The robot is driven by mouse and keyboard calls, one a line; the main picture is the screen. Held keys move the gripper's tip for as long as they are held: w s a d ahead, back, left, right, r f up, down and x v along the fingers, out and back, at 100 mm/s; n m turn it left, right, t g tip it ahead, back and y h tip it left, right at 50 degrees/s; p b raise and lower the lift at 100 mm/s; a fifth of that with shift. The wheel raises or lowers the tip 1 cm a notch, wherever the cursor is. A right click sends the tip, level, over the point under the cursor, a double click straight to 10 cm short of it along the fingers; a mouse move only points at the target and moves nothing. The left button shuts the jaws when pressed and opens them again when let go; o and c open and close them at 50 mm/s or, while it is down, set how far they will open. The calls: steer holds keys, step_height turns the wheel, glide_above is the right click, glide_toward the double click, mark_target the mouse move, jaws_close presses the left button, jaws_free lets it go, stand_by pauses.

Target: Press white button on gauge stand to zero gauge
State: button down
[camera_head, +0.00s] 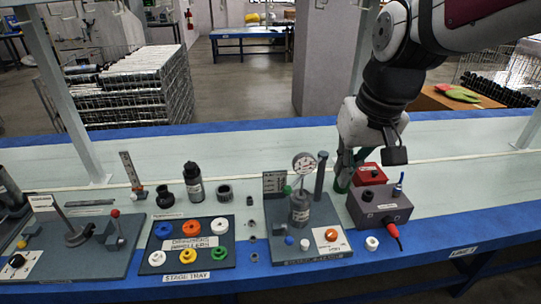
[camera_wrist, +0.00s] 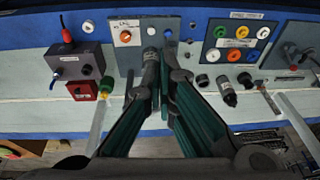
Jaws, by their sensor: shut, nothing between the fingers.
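The gauge stand has a dark base plate (camera_head: 290,256), a grey cylinder (camera_head: 300,208) and a round white-faced gauge (camera_head: 304,162). A small white button (camera_head: 304,243) sits at the front of the base, between a blue knob (camera_head: 289,240) and an orange button (camera_head: 331,236) on a white label plate. In the wrist view, the white button (camera_wrist: 151,31) shows beyond the fingertips. My gripper (camera_head: 343,184) is shut and empty, behind and right of the stand, pointing down beside the red box. Its green-padded fingers (camera_wrist: 165,66) hide part of the stand in the wrist view.
A red box (camera_head: 370,174) and a grey box (camera_head: 380,208) with a blue toggle stand right of the gauge stand. A white cap (camera_head: 371,243) lies in front. The stage tray (camera_head: 190,266) with coloured impellers is to the left. The bench's far right is clear.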

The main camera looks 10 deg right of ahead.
steer(key=w+f+g+b, duration=0.2)
steer(key=w+f+b, duration=0.7)
steer(key=f, duration=0.5)
steer(key=g+b, duration=0.1)
steer(key=b, duration=0.4)
glide_above(304, 243)
step_height(304, 243, down, 13)
steer(key=shift+s+h, duration=0.1)
steer(key=shift+h, duration=0.3)
step_height(304, 243, down, 14)
steer(key=b, duration=0.4)
